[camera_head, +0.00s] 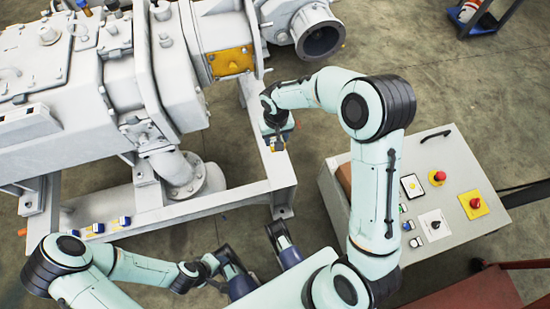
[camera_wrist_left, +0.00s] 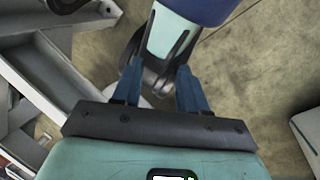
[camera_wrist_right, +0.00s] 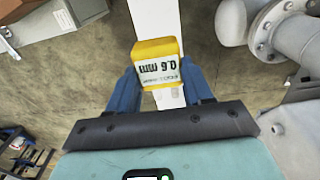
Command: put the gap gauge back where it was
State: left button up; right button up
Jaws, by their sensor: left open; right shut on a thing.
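The gap gauge (camera_wrist_right: 158,62) is a yellow block with a white label reading 0.6 mm. My right gripper (camera_wrist_right: 160,80) is shut on it.
Several small blue-and-white pieces (camera_head: 98,228) sit on the frame's lower left rail. The grey pump (camera_head: 130,60) with a yellow plate (camera_head: 231,62) stands behind. A control box (camera_head: 420,190) with red buttons stands at right. Bare floor lies between.

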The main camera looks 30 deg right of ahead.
notch_tip(320, 180, down, 15)
jog(key=b, duration=0.3)
pick_arm(q)
jog(key=w+a+f+t+y, duration=0.1)
jog(key=w+a+f, duration=0.1)
jog(key=w+f, duration=0.2)
jog(key=shift+w+a+t, duration=0.3)
jog(key=shift+w+t, duration=0.1)
jog(key=shift+w, duration=0.3)
pick_arm(e)
jog(key=shift+f, duration=0.35)
pick_arm(q)
jog(key=shift+f+n, duration=0.2)
jog(key=shift+n, duration=0.1)
pick_arm(e)
jog(key=shift+f, duration=0.1)
jog(key=shift+f, duration=0.1)
jog(key=o, duration=1.2)
pick_arm(q)
jog(key=shift+w+a, duration=0.1)
jog(key=shift+w, duration=0.05)
